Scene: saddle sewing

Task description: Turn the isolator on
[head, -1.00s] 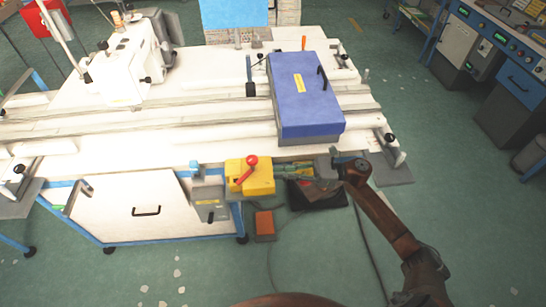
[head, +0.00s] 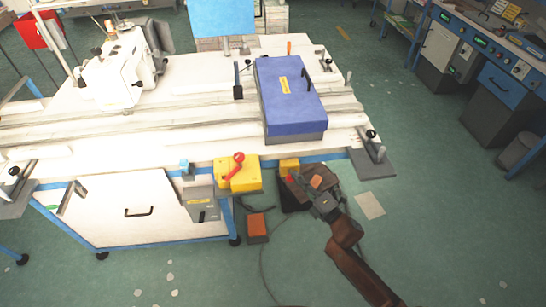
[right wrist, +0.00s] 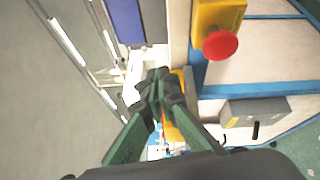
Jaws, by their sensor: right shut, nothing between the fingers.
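The isolator is a yellow box (head: 238,177) with a red rotary handle (head: 238,159) on the table's front edge in the head view. The handle slants, its knobbed end up and right. My right gripper (head: 291,181) is shut and empty, right of the isolator and apart from it. In the right wrist view the shut fingertips (right wrist: 158,76) are in front of a yellow part (right wrist: 172,132), probably the isolator, mostly hidden. A second yellow box (head: 289,164) shows its red mushroom button (right wrist: 220,44) in the right wrist view. My left gripper is not in view.
A grey box (head: 202,207) hangs below and left of the isolator. A blue case (head: 289,100) lies on the white table above. An orange-topped block (head: 257,226) is on the floor below. Open floor lies to the right.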

